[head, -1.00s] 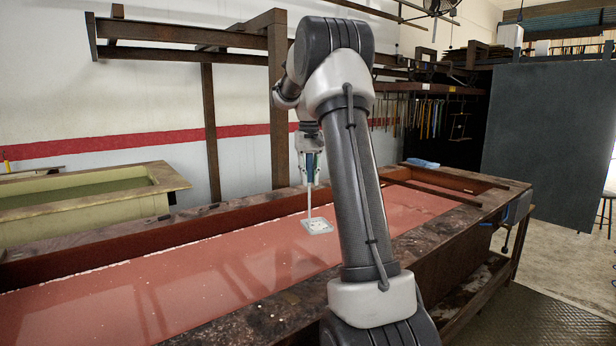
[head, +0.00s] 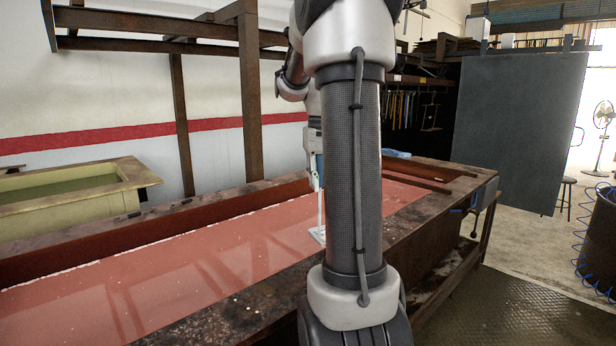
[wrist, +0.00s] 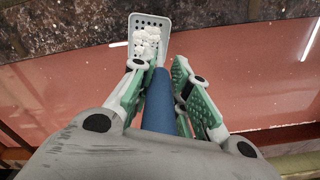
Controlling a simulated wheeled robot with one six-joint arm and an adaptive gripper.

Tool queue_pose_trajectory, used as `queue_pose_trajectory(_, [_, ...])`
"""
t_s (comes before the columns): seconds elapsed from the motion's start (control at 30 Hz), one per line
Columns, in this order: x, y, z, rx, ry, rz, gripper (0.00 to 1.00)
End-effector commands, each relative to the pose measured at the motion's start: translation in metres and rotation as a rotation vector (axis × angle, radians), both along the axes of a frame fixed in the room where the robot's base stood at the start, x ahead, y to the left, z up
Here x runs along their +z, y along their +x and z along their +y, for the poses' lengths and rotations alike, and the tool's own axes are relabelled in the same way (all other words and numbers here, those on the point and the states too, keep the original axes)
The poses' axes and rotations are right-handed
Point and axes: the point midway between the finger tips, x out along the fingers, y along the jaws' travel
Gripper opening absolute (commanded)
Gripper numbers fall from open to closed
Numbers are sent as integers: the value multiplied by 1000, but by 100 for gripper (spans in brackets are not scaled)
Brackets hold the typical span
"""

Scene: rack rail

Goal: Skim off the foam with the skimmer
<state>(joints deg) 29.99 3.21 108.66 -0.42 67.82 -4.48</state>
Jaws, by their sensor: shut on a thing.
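My gripper (wrist: 158,68) is shut on the blue handle of the skimmer (wrist: 158,102). The skimmer's pale perforated plate (wrist: 139,22) shows at the top of the wrist view, with white foam (wrist: 147,44) lying on it. In the head view the plate (head: 317,236) is low over the red liquid (head: 215,258), near the tank's front rim; whether it touches the liquid I cannot tell. My arm hides part of the skimmer there. Small white flecks (head: 231,299) dot the liquid, and a thin white line runs along its far edge.
The long tank (head: 262,317) has a dark, stained rim. Bars (head: 421,186) cross its right end, by a blue item (head: 397,153). A yellowish tank (head: 128,172) stands at the back left. A dark panel (head: 520,130) stands at the right, with open floor before it.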

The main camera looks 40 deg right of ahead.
Motion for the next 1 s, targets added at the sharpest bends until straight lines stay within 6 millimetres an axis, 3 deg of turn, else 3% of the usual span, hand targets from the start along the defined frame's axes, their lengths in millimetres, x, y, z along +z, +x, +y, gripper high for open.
queue_pose_trajectory(1.0, [1, -169, 0, -5, -2, -1, 0])
